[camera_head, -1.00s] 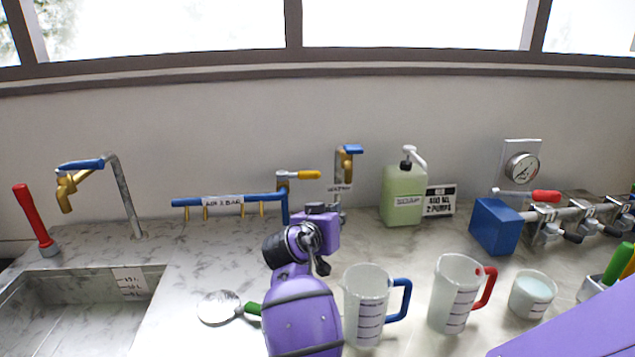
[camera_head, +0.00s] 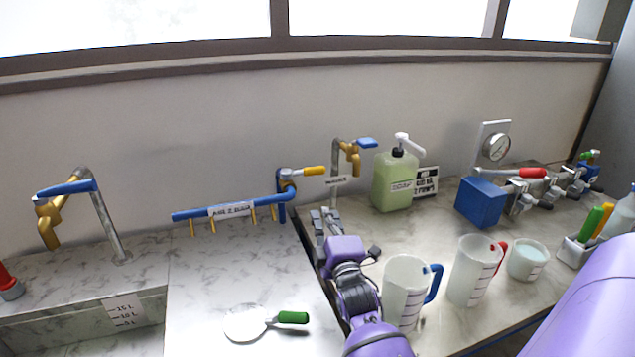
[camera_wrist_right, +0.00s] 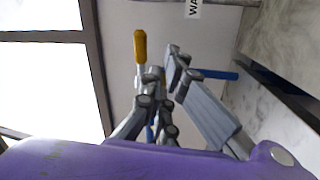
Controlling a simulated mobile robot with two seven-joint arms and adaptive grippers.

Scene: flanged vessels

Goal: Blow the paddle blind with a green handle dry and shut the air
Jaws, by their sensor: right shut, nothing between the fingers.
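The paddle blind is a pale round disc (camera_head: 245,323) with a green handle (camera_head: 293,317). It lies flat on the marble counter, left of my right arm, handle pointing right. The air bar (camera_head: 230,208) is a blue pipe along the wall with several brass nozzles pointing down. Its valve has a yellow lever (camera_head: 315,170) pointing right; it also shows in the wrist view (camera_wrist_right: 140,45). No air stream is visible. My right gripper (camera_head: 325,215) is shut and empty, just below and in front of the lever, apparently not touching it. My left gripper is not in view.
A sink (camera_head: 80,325) is at the left. A water tap (camera_head: 350,155) and soap bottle (camera_head: 395,182) stand behind and right of my gripper. Two jugs (camera_head: 405,285) (camera_head: 470,270) and a cup (camera_head: 527,260) stand right of my arm. Marble around the paddle is clear.

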